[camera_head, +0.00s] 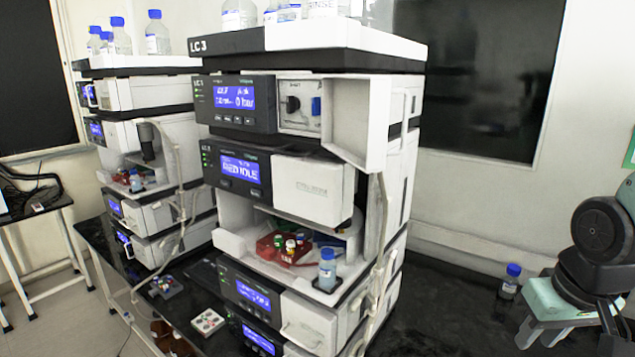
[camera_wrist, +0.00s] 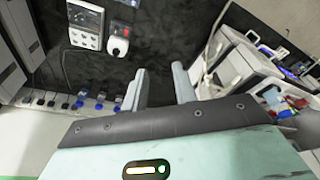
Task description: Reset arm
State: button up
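My arm (camera_head: 600,250) is at the right edge of the head view, partly cut off. Its pale green and dark parts are above the dark bench top, beside a small blue-capped bottle (camera_head: 510,281). In the wrist view my gripper (camera_wrist: 160,86) shows two grey fingers standing apart with nothing between them. The gripper is well to the right of the LC3 stack (camera_head: 310,190) and touches nothing that I can see.
LC3's upper door (camera_head: 357,125) stands open. Its middle bay holds a red vial rack (camera_head: 283,247) and a blue-capped bottle (camera_head: 327,270). A second stack (camera_head: 150,150) stands left. A vial tray (camera_head: 208,321) lies in front. Dark bench (camera_head: 450,310) between LC3 and my arm is largely clear.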

jog(key=s+a+f+n+g+b, duration=0.1)
jog(key=s+a+f+n+b, duration=0.3)
jog(key=s+a+f+b, duration=0.2)
jog(key=s+a+f+n+g+b, duration=0.1)
jog(key=s+a+f+n+b, duration=0.2)
jog(key=s+a+f+b, duration=0.4)
jog(key=a+f+b, duration=0.2)
jog(key=a+b, duration=0.1)
jog(key=a, duration=0.2)
jog(key=shift+a+f+n+g+y+b, duration=0.2)
jog(key=shift+n+g+y+b, duration=0.1)
jog(key=shift+n+b, duration=0.1)
